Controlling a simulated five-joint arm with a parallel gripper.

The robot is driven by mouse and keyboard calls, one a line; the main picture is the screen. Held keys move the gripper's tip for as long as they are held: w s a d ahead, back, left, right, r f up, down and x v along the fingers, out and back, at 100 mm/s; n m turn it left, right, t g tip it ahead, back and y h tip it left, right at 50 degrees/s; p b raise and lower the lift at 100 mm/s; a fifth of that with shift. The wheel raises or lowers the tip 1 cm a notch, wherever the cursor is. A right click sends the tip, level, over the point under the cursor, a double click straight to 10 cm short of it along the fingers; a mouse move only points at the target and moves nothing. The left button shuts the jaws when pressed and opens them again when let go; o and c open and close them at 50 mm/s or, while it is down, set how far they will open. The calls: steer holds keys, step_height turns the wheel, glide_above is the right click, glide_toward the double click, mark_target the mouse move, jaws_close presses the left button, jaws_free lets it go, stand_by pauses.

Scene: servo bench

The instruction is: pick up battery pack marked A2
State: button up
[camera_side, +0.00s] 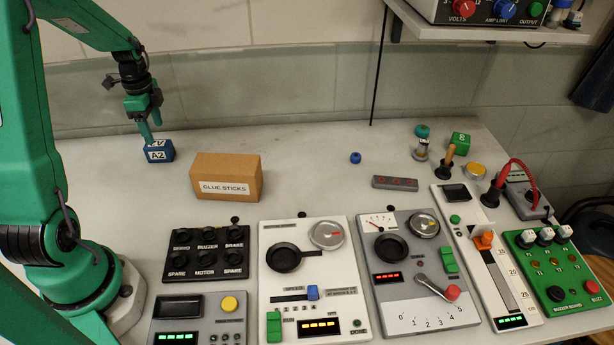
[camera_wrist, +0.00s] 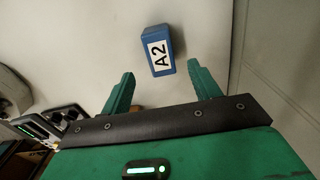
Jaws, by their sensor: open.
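The battery pack marked A2 (camera_side: 159,152) is a small blue block with white labels. It rests on the bench at the back left in the side view. My gripper (camera_side: 150,135) is directly above it or just beside it, pointing down; the side view does not settle whether they touch. In the wrist view the pack (camera_wrist: 158,50) lies beyond the fingertips, its A2 label facing up. My two green gripper fingers (camera_wrist: 160,82) are spread apart with nothing between them.
A cardboard box marked GLUE STICKS (camera_side: 226,177) stands to the right of the pack. Control panels (camera_side: 312,275) line the front. A blue ball-like item (camera_side: 355,158) and a green block (camera_side: 460,141) sit farther right. The bench behind the box is clear.

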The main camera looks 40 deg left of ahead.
mark_target(159, 143)
steer(key=shift+f, duration=3.9)
steer(key=c, duration=1.2)
steer(key=shift+o, duration=0.2)
steer(key=shift+w+r, duration=0.1)
steer(key=shift+r, duration=0.05)
steer(key=shift+r, duration=0.85)
step_height(159, 143, up, 2)
steer(key=shift+r, duration=0.25)
steer(key=w+d+r, duration=0.1)
steer(key=d+r, duration=0.5)
steer(key=d, duration=0.5)
steer(key=shift+w+d+r, duration=0.25)
steer(key=shift+w+r, duration=0.05)
steer(key=shift+w, duration=0.1)
